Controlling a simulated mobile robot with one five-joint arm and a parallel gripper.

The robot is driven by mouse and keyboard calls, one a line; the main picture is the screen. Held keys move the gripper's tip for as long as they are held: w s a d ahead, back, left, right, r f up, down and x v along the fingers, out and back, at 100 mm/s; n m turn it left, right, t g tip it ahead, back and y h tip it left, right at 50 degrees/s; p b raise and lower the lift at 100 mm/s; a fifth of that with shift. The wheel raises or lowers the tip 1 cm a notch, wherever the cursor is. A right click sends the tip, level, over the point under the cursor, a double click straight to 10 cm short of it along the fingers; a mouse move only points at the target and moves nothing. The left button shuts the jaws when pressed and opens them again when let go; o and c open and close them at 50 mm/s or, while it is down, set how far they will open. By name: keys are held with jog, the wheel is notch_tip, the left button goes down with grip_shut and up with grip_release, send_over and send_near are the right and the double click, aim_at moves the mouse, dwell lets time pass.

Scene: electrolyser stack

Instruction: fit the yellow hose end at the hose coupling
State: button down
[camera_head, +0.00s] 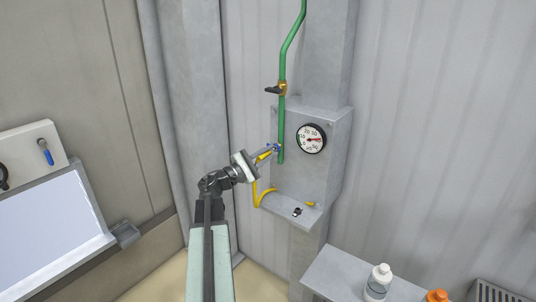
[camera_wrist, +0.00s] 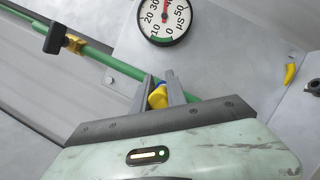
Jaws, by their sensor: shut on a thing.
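My gripper (camera_head: 266,154) is at the lower part of the green pipe (camera_head: 282,135), shut on the yellow hose end (camera_head: 264,156). In the wrist view, the yellow hose end (camera_wrist: 157,97) shows between the two fingers (camera_wrist: 163,92), in front of the green pipe (camera_wrist: 125,68). The blue hose coupling (camera_head: 275,147) is at the pipe, right by the fingertips; a bit of blue also shows in the wrist view (camera_wrist: 161,83). I cannot tell whether the hose end is seated in it.
A round gauge (camera_head: 312,138) is on the grey panel right of the pipe. A valve with a black handle (camera_head: 273,90) is higher up the pipe. Bottles (camera_head: 378,283) stand lower right.

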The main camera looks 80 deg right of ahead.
jog(key=shift+s+d, duration=0.45)
jog(key=shift+d, duration=0.4)
jog(key=c, duration=1.3)
grip_release()
jog(key=shift+o, duration=0.2)
jog(key=shift+a, duration=0.1)
jog(key=b+v, duration=0.2)
jog(key=v, duration=0.5)
jog(key=shift+w+a+f, duration=0.15)
jog(key=shift+w+f, duration=0.05)
jog(key=shift+w, duration=0.05)
